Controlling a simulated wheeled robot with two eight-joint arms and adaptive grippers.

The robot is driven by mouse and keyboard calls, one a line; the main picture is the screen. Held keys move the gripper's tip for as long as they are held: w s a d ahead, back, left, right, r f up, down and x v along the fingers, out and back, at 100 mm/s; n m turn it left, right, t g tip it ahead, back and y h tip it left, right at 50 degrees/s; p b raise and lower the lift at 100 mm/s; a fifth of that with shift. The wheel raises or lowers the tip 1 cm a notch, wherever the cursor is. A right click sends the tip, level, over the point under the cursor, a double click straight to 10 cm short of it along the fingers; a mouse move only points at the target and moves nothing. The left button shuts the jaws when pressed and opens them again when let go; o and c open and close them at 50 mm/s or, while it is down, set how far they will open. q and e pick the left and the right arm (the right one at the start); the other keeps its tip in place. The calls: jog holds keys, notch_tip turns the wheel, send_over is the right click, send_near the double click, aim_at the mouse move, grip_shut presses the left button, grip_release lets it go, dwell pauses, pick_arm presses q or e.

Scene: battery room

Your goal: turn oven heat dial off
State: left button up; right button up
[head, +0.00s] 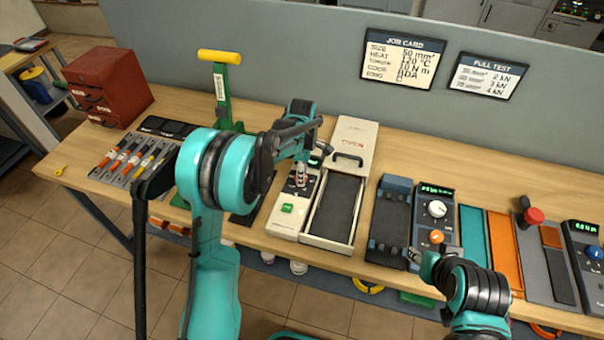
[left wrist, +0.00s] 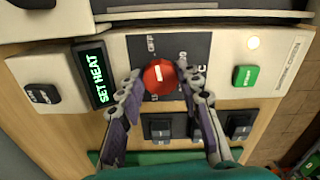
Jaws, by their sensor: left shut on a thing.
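The white oven (head: 350,150) stands mid-bench with its dark tray area in front. Its control panel (head: 283,222) is on the left side. In the left wrist view the red heat dial (left wrist: 160,76) sits on a dark plate, with an OFF marking by its edge. My left gripper (head: 302,172) is over the panel; in the left wrist view its fingers (left wrist: 162,80) are shut on the dial's two sides. The gripper hides the dial in the head view. My right gripper (head: 416,256) is at the bench's front edge, away from the oven; its jaw opening is unclear.
The panel has a display reading SET HEAT (left wrist: 91,75), a green button (left wrist: 246,76) and a lit lamp (left wrist: 254,42). A green lever tool with a yellow handle (head: 220,57) stands left. Testers with dials (head: 436,208) stand right. A grey partition closes the back.

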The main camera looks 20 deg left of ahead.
pick_arm(q)
jog(key=shift+n, duration=0.6)
jog(key=o, duration=1.2)
jog(key=shift+c, duration=0.2)
notch_tip(320, 180, up, 12)
